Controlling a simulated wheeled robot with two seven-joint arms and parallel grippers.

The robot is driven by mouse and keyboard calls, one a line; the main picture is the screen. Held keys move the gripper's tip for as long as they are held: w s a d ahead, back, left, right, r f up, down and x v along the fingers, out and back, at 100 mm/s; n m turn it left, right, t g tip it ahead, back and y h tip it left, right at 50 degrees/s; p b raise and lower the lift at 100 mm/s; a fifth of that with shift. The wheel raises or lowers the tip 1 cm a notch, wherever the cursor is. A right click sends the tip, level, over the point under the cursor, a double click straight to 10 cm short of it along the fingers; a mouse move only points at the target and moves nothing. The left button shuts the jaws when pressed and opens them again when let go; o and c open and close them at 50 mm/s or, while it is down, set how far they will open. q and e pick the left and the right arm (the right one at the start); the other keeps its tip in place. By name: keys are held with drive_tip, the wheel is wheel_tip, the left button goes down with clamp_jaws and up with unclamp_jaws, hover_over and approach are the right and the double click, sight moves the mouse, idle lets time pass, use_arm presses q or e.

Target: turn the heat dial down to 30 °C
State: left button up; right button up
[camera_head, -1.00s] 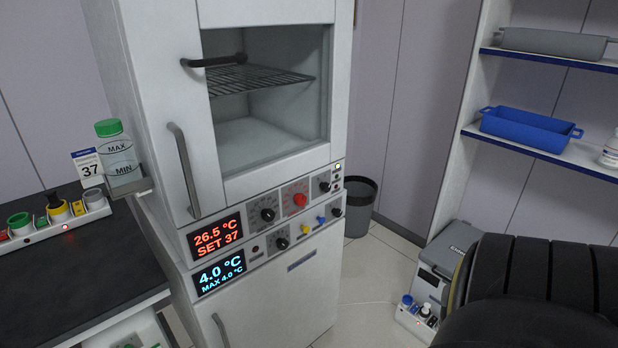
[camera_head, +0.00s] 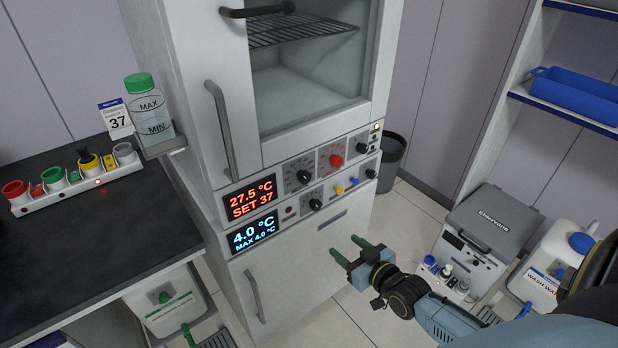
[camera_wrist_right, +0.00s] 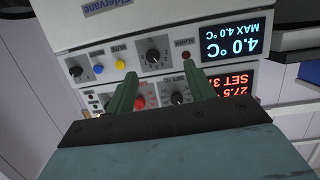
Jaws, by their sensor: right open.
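The heat dial is most likely the black dial (camera_head: 303,177) beside the red display on the cabinet's upper control strip. It shows upside down in the right wrist view (camera_wrist_right: 178,97), partly behind a finger. The red display (camera_head: 250,198) reads 27.5 °C, SET 37. My right gripper (camera_head: 349,249) is open and empty, in front of the lower door, below and right of the dial. Its green fingers (camera_wrist_right: 161,75) point toward the control panel in the wrist view, apart from it. My left gripper is not in view.
A red dial (camera_head: 337,160) sits right of the black dial. The strip below has a blue display (camera_head: 253,233), a black dial (camera_head: 316,204) and yellow and blue knobs. A door handle (camera_head: 222,130) sticks out above. A grey device (camera_head: 483,232) stands at right.

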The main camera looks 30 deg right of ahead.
sight(307, 180)
wheel_tip(307, 180, up, 12)
drive_tip(key=w+t, duration=0.3)
drive_tip(key=shift+y, duration=0.3)
drive_tip(key=w, duration=0.3)
drive_tip(key=w+a+b, duration=0.1)
drive_tip(key=w, duration=0.7)
drive_tip(key=shift+w+a+f, duration=0.15)
drive_tip(key=shift+a+f, duration=0.1)
drive_tip(key=shift+a, duration=0.15)
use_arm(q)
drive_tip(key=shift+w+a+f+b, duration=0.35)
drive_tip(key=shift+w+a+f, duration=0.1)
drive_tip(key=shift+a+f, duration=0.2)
use_arm(e)
drive_tip(key=shift+w, duration=0.65)
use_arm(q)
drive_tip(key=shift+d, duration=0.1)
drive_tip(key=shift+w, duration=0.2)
use_arm(e)
drive_tip(key=c, duration=1)
